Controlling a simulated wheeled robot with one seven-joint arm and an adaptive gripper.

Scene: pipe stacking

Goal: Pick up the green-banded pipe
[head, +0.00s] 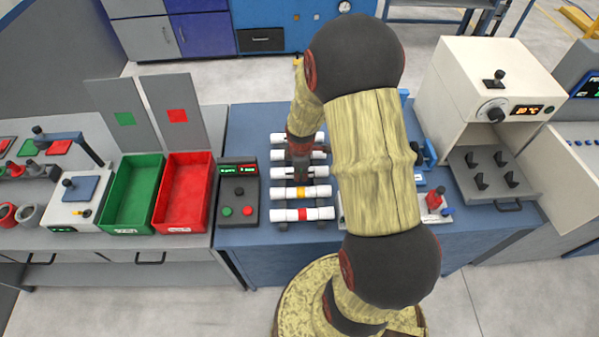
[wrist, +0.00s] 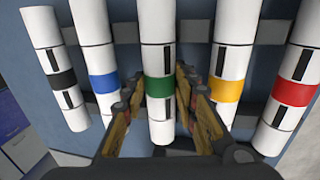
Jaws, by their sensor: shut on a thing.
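The green-banded pipe (wrist: 160,115) is white with a green band and a black mark above it. It lies in the middle of the wrist view, with my gripper (wrist: 160,86) around it at the band, one finger on each side. The gripper is shut on this pipe. In the head view my gripper (head: 299,168) comes down over the pipe row and hides the middle of the green-banded pipe (head: 318,172); its white ends show. The pipe still lines up with its neighbours on the rack; I cannot tell any lift.
Beside it lie a yellow-banded pipe (head: 316,192), a red-banded pipe (head: 322,214), a blue-banded pipe (wrist: 101,60) and a black-banded pipe (wrist: 55,55), close to the fingers. A button box (head: 238,195), red bin (head: 183,193) and green bin (head: 132,195) stand left. A white machine (head: 490,85) stands right.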

